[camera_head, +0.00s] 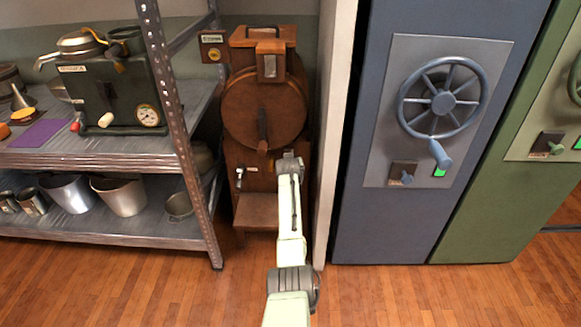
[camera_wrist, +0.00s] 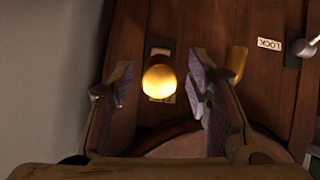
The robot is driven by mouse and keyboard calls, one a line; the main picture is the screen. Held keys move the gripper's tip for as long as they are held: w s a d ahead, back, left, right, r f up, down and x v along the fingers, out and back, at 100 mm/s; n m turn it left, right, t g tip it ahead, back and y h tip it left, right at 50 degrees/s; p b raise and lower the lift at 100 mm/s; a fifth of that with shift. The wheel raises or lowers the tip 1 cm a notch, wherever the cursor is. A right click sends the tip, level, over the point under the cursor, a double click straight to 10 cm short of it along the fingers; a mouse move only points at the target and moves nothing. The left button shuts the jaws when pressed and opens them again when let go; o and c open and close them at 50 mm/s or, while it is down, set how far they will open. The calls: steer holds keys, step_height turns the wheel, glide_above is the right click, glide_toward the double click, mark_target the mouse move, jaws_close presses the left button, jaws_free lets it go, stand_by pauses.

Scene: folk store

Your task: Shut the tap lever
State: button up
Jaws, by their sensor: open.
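The brown wooden machine (camera_head: 265,105) stands between the shelf and the blue cabinet. In the wrist view, a lever with a glossy yellow knob (camera_wrist: 159,82) sits on a dark plate on the wood, with a label partly hidden behind it. I take it for the tap lever. My gripper (camera_wrist: 160,74) is open, with one finger on each side of the knob. Gaps show on both sides, and I see no contact. In the head view my gripper (camera_head: 290,163) is at the machine's lower right and hides this lever.
A brass spout (camera_wrist: 237,62) is close beside the right finger in the wrist view. Beyond it are a LOCK label (camera_wrist: 269,44) and a grey-knobbed lever (camera_wrist: 304,47). A pale wall edge (camera_head: 335,130) stands close right of the machine. The metal shelf (camera_head: 120,150) is on the left.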

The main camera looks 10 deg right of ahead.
steer(key=v, duration=1.1)
stand_by(0.6)
